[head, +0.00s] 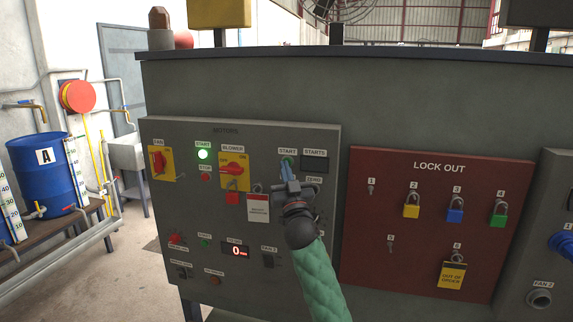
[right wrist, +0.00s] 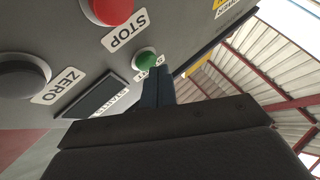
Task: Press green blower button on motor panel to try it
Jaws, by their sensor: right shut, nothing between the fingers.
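The grey motor panel (head: 190,255) fills the left middle of the head view. The green START button (head: 289,160) right of the yellow blower switch (head: 234,172) is unlit and partly hidden by my fingers. In the right wrist view the green button (right wrist: 146,60) shows with the red STOP button (right wrist: 113,8) beside it. My right gripper (head: 286,172) is shut and empty, its fingertips right at the green button; I cannot tell whether they touch it. The fingertips also show in the right wrist view (right wrist: 158,85). My left gripper is out of view.
Another START button (head: 203,154), lit green, sits between the fan switch (head: 157,162) and blower switch. A STARTS display (right wrist: 96,97) and dark ZERO button (right wrist: 22,76) are close to my fingers. A red lock out board (head: 385,262) with padlocks stands to the right.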

